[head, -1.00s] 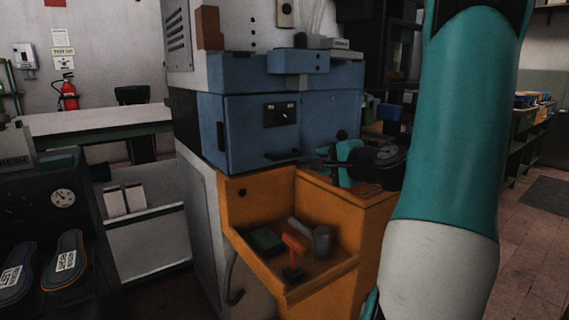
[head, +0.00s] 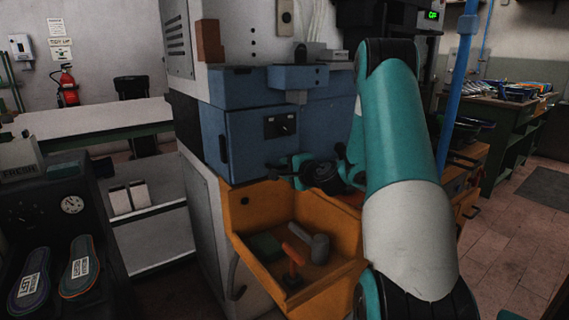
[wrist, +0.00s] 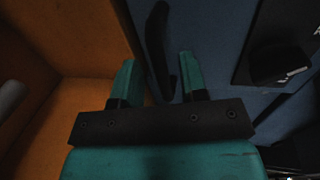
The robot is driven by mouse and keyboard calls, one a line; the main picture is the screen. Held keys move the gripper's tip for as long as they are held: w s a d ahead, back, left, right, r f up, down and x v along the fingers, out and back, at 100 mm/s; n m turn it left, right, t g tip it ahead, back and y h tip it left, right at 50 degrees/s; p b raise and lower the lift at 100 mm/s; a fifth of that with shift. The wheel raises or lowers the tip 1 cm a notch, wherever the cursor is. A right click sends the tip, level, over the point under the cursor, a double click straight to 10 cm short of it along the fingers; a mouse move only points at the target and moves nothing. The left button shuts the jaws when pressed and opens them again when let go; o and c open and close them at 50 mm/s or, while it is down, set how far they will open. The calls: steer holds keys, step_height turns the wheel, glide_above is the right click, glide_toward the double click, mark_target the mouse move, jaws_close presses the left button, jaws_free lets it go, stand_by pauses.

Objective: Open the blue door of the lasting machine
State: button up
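The blue door (head: 245,148) is on the front of the lasting machine, above an orange tray, and looks shut. In the wrist view the door's blue face (wrist: 215,35) fills the middle and right. A black bar handle (wrist: 158,45) stands out from it. My gripper (head: 284,167) is at the door's lower edge in the head view, where it hides part of the handle. In the wrist view my gripper (wrist: 158,72) is open, with its two teal fingers apart and the handle appearing between them. I cannot tell whether either finger touches it.
A dark knob (wrist: 280,65) is on the door. A blue post (head: 455,95) stands right of my arm.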

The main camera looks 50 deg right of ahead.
steer(key=shift+x, duration=0.95)
steer(key=shift+c, duration=0.5)
jaws_close()
steer(key=shift+s, duration=0.1)
